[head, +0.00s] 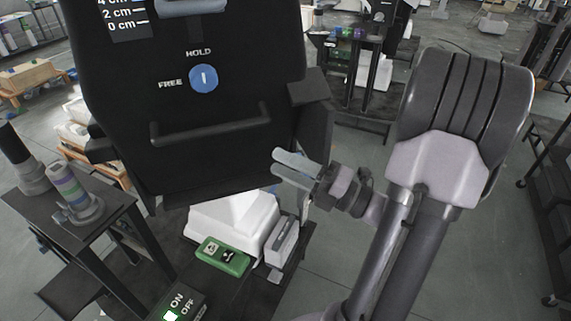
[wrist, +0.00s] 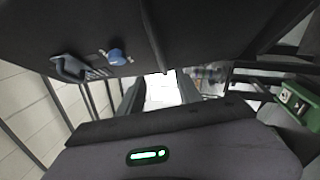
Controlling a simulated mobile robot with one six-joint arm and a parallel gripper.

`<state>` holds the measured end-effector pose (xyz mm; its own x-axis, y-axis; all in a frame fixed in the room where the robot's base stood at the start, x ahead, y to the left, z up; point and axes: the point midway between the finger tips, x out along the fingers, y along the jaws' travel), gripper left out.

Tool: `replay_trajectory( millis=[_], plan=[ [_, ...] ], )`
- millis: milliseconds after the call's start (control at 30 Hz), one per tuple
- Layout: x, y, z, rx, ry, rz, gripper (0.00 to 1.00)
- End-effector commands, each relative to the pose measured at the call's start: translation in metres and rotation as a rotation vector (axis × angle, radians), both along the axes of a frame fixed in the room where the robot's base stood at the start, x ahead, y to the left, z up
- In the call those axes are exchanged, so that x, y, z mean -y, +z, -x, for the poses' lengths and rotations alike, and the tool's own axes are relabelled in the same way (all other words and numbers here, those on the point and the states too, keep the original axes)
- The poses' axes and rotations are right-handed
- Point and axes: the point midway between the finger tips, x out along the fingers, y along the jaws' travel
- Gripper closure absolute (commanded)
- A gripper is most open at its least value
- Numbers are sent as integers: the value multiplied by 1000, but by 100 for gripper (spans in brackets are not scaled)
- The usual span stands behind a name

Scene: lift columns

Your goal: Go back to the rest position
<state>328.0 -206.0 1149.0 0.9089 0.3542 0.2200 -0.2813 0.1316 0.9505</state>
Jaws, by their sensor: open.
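My gripper (head: 289,169) is in the middle of the head view, its two pale grey fingers apart and nothing seen between them. It is just right of and below the bar handle (head: 211,125) on the black lift column panel (head: 130,90); I cannot tell whether it touches the panel. Above the bar, a round blue knob (head: 204,79) sits between the labels HOLD and FREE, its white mark upright toward HOLD. The blue knob also shows in the wrist view (wrist: 117,57).
A green two-button box (head: 222,256) is below the panel and also at the wrist view's right (wrist: 297,104). A dark side table (head: 112,205) stands left. Open floor lies behind my arm.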

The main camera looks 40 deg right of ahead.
Motion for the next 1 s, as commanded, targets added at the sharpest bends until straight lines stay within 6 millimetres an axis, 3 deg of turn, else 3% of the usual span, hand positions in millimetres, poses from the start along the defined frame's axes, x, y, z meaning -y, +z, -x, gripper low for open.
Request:
replay_trajectory(
  millis=[400,467,500,567,600,667,700,733,800,900,933,1000],
  plan=[
    [-3,1,-1,-1,8,10,59],
    [-19,2,-5,-3,54,68,59],
    [-41,4,-8,-4,120,149,59],
    [-92,4,-10,8,276,345,59],
    [-133,1,-5,37,414,525,59],
    [-194,-12,17,129,662,862,59],
    [-228,-25,40,245,854,1135,59],
    [-245,-36,58,363,995,1353,59],
    [-256,-54,86,688,1255,1814,59],
    [-248,-50,90,1183,1440,2339,59],
    [-246,-45,87,-1310,-1452,-2452,59],
    [-245,-30,80,-1307,-1218,-2237,59]
  ],
)
